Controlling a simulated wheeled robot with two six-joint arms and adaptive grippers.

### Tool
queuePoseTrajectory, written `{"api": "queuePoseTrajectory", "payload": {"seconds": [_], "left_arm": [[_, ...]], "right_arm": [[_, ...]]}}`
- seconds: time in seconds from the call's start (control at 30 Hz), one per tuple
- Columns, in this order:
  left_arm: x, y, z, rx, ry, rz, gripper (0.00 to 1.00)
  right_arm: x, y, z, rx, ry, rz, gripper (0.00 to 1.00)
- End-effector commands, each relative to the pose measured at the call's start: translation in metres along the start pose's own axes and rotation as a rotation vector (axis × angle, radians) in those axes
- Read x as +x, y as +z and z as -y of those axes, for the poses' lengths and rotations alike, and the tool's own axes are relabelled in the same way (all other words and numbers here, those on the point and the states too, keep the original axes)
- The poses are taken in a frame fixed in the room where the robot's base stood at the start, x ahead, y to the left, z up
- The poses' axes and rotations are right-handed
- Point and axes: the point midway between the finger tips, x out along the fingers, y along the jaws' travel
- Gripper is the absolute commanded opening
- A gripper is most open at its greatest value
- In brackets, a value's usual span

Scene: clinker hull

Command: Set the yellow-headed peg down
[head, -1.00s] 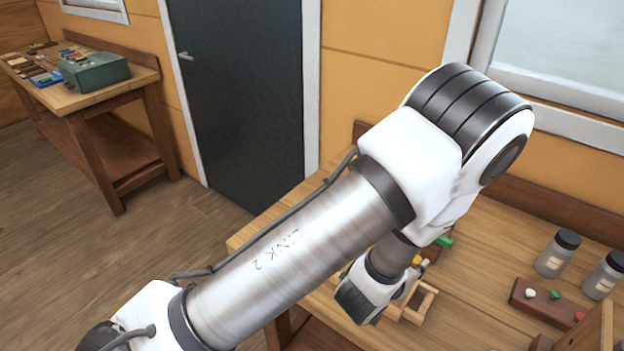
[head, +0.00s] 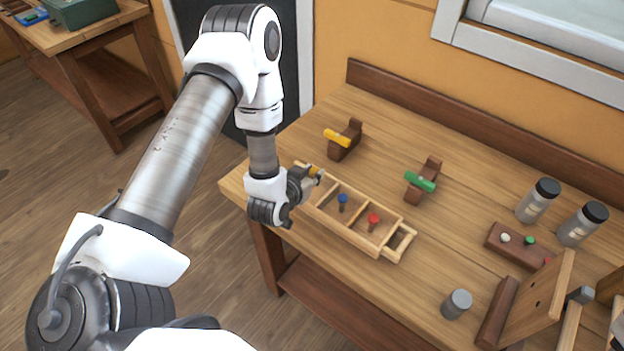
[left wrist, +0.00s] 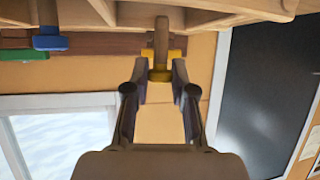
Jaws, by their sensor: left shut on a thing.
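My left gripper (head: 312,176) is over the left end of a wooden tray (head: 352,238) with compartments. It is shut on the yellow-headed peg (head: 315,170), whose yellow head shows at the fingertips. In the left wrist view yellow shows between the fingertips (left wrist: 160,80), with the tray (left wrist: 200,12) at the top of the picture. Whether the peg's lower end touches the tray floor is hidden. A blue peg (head: 342,199) stands in the middle compartment and a red peg (head: 374,219) in the right one.
Behind the tray stand two brown blocks, one with a yellow bar (head: 337,137), one with a green bar (head: 420,181). Black-capped jars (head: 538,201), a brown rack (head: 515,246), a grey cylinder (head: 457,304) and a wooden panel (head: 540,305) are at right.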

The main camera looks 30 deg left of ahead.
Motion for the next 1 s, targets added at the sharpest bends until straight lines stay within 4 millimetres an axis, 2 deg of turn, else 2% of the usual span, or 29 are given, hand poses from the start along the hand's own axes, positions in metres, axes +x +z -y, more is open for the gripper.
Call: {"api": "queuePoseTrajectory", "payload": {"seconds": [0.1,0.17,0.47,0.5,0.57,0.87,1.0], "left_arm": [[0.008,0.02,-0.001,0.002,0.001,0.004,0.12],[0.011,0.026,-0.001,0.001,0.001,0.002,0.12],[0.014,0.03,-0.001,-0.001,0.0,0.001,0.12],[0.014,0.03,-0.001,-0.001,0.0,0.001,0.28],[0.014,0.029,-0.001,-0.001,0.0,0.001,0.49],[0.013,0.028,-0.001,-0.001,0.0,0.001,0.5],[0.003,0.029,0.0,-0.002,0.0,0.003,0.5]], "right_arm": [[-0.007,0.0,0.0,0.0,0.0,0.0,0.49],[-0.008,0.0,0.0,0.0,0.0,0.0,0.49],[-0.004,0.0,0.0,0.0,0.0,0.0,0.49],[-0.004,0.0,0.0,0.0,0.0,0.0,0.49],[-0.005,0.0,0.0,0.0,0.0,0.0,0.49],[-0.006,0.0,0.0,0.0,0.0,0.0,0.49],[-0.003,0.0,0.0,0.0,0.0,0.0,0.49]]}}
